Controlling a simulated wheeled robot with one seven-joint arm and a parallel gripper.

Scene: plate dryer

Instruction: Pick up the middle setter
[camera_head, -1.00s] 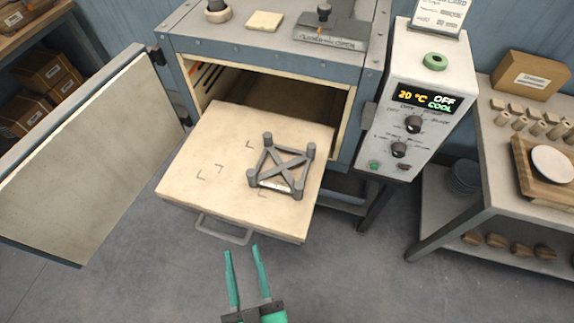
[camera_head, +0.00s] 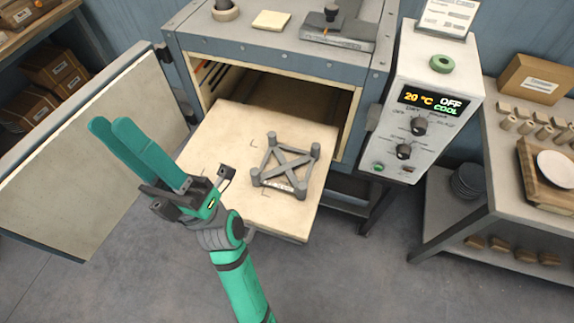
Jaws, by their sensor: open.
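One grey setter (camera_head: 286,163), a square frame with crossed bars and corner posts, lies on the right part of the pulled-out dryer shelf (camera_head: 215,145). A small pale label shows on its front bar. No other setter is in view, so I cannot tell a middle one by its neighbours. My gripper (camera_head: 109,125) is green, open and empty. It is raised to the left of the shelf, in front of the open door, well apart from the setter. Its fingers point up and left and nearly overlap from this angle. My arm hides the shelf's front left part.
The dryer door (camera_head: 75,165) stands open at the left. The control box (camera_head: 425,120) reads 20 °C, OFF, COOL. A side table (camera_head: 510,115) at the right holds a board with a white plate (camera_head: 556,163) and several small blocks. Floor in front is clear.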

